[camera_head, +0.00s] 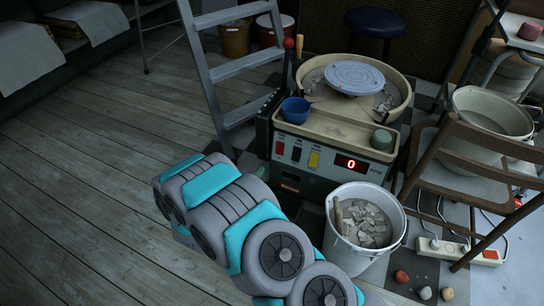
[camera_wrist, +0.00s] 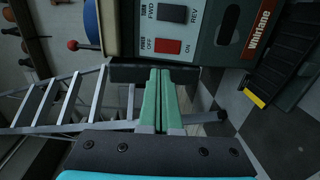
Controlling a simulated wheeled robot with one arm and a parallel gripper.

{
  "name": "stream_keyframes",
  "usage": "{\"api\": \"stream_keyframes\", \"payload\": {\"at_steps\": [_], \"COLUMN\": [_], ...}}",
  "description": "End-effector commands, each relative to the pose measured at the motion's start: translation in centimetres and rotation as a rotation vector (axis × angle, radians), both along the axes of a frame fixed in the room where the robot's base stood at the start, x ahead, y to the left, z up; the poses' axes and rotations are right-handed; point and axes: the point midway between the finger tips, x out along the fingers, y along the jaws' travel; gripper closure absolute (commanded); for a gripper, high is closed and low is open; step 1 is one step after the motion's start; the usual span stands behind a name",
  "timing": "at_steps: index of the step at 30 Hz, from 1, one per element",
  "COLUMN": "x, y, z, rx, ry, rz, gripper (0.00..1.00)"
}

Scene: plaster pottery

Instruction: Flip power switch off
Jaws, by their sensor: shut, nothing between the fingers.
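The red power switch (camera_wrist: 167,46) is in the wrist view, on the grey panel just above my fingertips as pictured. It is marked OFF on its left and ON on its right; I cannot tell which side is pressed in. My gripper (camera_wrist: 159,76) is shut and empty, its green fingers together and pointing up towards the panel's edge. I cannot tell whether they touch it. In the head view the red switch (camera_head: 280,148) is at the left of the pottery wheel's front panel (camera_head: 325,186). My arm lies in front, and the gripper is mostly hidden there.
A black FWD/REV switch (camera_wrist: 172,15) is close to the red one. The red display (camera_head: 351,163) reads 0. A blue bowl (camera_head: 295,111) sits on the wheel. A ladder (camera_head: 212,80) stands left, a bucket of scraps (camera_head: 364,230) in front right. The floor at left is clear.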

Motion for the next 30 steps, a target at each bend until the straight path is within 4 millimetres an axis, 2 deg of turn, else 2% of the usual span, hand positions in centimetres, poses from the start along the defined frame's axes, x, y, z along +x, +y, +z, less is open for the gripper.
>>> {"api": "stream_keyframes", "payload": {"at_steps": [5,21,25,30], "x": [1.6,10.5,11.9,12.8], "y": [-0.8,-4.0,-4.5,-4.7], "z": [-0.1,-1.2,-1.2,-1.3], "rx": [0.001,0.0,0.002,0.001], "ry": [0.0,0.001,-0.002,-0.002], "rz": [-0.004,-0.004,-0.003,-0.001], "gripper": [1.0,1.0,1.0,1.0]}}
